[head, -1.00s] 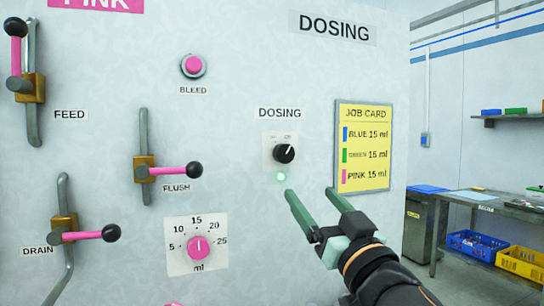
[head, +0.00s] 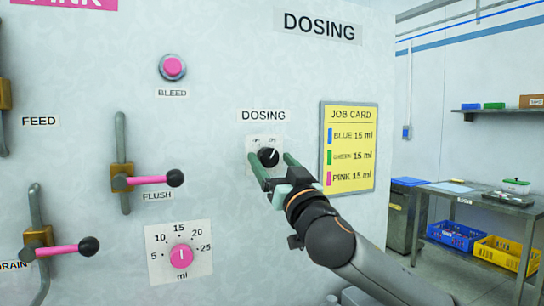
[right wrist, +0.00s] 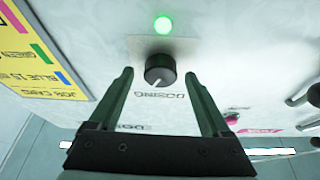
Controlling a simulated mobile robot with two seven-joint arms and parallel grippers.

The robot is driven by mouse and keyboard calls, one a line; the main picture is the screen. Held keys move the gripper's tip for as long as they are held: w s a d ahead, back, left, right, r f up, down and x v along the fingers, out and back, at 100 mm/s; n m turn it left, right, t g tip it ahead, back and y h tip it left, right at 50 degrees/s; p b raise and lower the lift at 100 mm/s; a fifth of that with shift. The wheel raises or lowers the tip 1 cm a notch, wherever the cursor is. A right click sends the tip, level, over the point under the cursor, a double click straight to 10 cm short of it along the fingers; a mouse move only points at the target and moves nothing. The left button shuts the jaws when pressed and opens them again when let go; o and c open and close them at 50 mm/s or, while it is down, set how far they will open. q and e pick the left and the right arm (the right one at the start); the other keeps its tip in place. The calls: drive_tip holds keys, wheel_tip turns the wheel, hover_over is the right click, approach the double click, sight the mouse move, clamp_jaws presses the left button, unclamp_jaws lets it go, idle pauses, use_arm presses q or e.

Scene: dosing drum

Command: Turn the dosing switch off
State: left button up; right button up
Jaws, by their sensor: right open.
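The dosing switch is a black round knob (head: 268,157) on a pale plate under the DOSING label (head: 263,116). In the head view its white mark points up and to the right. In the right wrist view the knob (right wrist: 160,69) sits ahead of the fingertips, roughly midway between them, with a lit green lamp (right wrist: 163,25) beyond it. My right gripper (head: 270,156) is open, its green fingers on either side of the knob; I cannot tell if they touch it. It also shows in the right wrist view (right wrist: 158,78). My left gripper is not in view.
A yellow job card (head: 348,148) is on the panel right of the switch. Left are the pink flush lever (head: 147,180), drain lever (head: 62,249), bleed button (head: 172,66) and pink ml dial (head: 181,256). A workbench (head: 480,199) stands beyond the panel.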

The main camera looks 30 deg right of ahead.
drive_tip(key=shift+w+r, duration=0.15)
drive_tip(key=shift+w, duration=0.2)
clamp_jaws()
idle(0.6)
